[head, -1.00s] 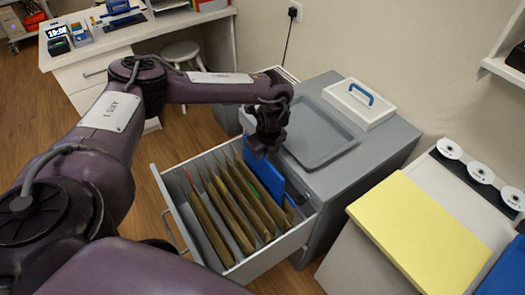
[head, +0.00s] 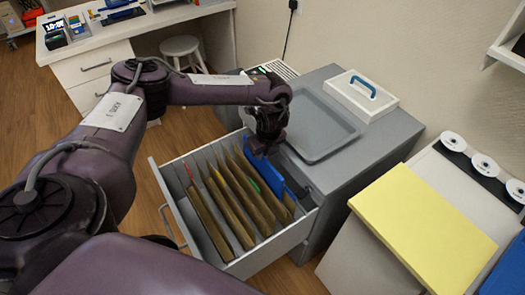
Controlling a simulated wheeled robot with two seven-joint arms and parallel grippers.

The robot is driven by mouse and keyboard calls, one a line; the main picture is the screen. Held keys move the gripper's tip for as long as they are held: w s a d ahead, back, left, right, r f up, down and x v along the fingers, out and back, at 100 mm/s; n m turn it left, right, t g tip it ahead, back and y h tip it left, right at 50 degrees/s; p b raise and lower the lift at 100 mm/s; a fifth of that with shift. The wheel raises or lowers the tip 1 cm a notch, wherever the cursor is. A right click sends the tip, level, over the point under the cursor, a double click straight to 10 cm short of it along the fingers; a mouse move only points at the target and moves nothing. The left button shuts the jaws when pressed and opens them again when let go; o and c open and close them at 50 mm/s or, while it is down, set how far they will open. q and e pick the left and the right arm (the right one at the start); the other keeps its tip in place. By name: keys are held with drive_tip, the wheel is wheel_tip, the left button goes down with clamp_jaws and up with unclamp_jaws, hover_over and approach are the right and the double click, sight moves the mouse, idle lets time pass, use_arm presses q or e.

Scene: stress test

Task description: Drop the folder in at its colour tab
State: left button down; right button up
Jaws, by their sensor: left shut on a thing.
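The blue folder (head: 263,170) hangs from my left gripper (head: 264,147), which is shut on its top edge. The folder's lower part is down inside the open drawer (head: 248,262), towards the drawer's right, cabinet side. Several brown folders (head: 222,200) stand tilted in the drawer to its left. A red tab (head: 188,171) shows at the left and a green tab (head: 254,184) close beside the blue folder. Whether the blue folder touches the drawer floor is hidden. My right gripper is not in view.
The grey cabinet (head: 376,150) bears a grey tray (head: 318,130) and a white box with a blue handle (head: 361,96). A yellow board (head: 425,228) lies at the right. A white desk (head: 90,52) and stool (head: 180,46) stand behind.

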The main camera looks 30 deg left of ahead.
use_arm(q)
drive_tip(key=shift+d+b+x, duration=0.25)
drive_tip(key=shift+b+x, duration=0.45)
drive_tip(key=shift+x, duration=0.5)
drive_tip(key=c, duration=1.4)
unclamp_jaws()
drive_tip(key=shift+s+f, duration=0.1)
drive_tip(key=shift+f, duration=0.05)
drive_tip(key=shift+c, duration=0.2)
drive_tip(key=v, duration=0.8)
